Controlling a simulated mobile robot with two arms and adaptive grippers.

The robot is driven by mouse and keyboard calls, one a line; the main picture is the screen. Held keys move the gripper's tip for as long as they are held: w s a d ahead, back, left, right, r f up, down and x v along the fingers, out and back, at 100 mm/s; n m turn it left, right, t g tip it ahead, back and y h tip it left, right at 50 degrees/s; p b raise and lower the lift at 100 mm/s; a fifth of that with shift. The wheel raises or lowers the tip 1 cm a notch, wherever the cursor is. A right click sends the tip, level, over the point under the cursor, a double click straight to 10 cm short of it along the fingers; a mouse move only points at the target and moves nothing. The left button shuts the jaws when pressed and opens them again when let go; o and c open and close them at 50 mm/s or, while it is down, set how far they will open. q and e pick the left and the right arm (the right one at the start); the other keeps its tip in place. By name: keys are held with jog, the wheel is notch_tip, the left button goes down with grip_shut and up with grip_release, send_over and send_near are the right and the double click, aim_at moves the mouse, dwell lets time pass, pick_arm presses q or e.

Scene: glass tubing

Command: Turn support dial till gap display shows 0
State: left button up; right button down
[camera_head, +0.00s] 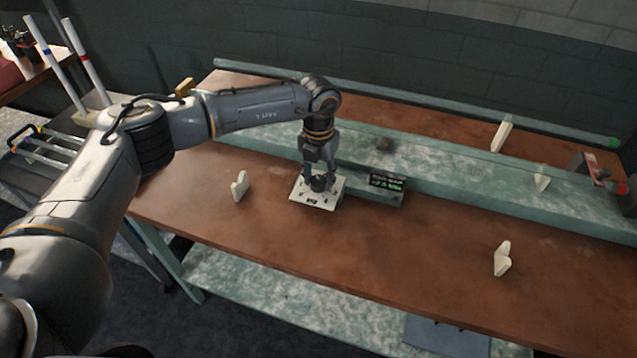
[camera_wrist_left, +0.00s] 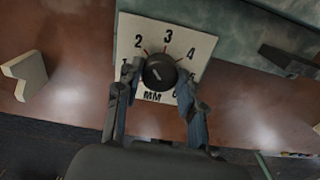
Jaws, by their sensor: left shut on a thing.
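The support dial is a round dark knob (camera_wrist_left: 159,72) on a white plate (camera_wrist_left: 182,33) marked with numbers and "MM". In the head view the white plate (camera_head: 328,203) sits on the brown bench, its knob mostly hidden by my gripper. My left gripper (camera_head: 320,184) points down over the plate. In the left wrist view its fingers (camera_wrist_left: 160,88) stand on both sides of the knob, shut on it. The gap display (camera_head: 386,183) is a small dark box with green digits, right of the plate; its digits are too small to read surely. My right gripper is not in view.
Cream V-shaped supports stand on the bench, one left of the plate (camera_head: 240,186) and one at right (camera_head: 502,259). A green-grey beam (camera_head: 450,178) runs behind the display. A long glass tube (camera_head: 420,105) lies at the back. The front bench middle is clear.

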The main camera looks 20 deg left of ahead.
pick_arm(q)
jog(key=m+b, duration=0.5)
jog(key=m, duration=0.1)
jog(key=shift+f, duration=0.15)
jog(key=m+b, duration=0.3)
jog(key=m, duration=0.3)
jog(key=shift+m+b, duration=0.3)
jog(key=shift+b, duration=0.1)
jog(key=m+b, duration=0.1)
jog(key=m, duration=0.1)
jog(key=shift+m, duration=0.4)
jog(key=m+b, duration=0.1)
jog(key=m, duration=0.2)
jog(key=shift+m+b, duration=0.3)
jog(key=m, duration=0.3)
jog(key=shift+r+m+b, duration=0.2)
jog(key=shift+m+b, duration=0.1)
jog(key=shift+b, duration=0.1)
jog(key=shift+m+b, duration=0.3)
jog(key=shift+m, duration=1.4)
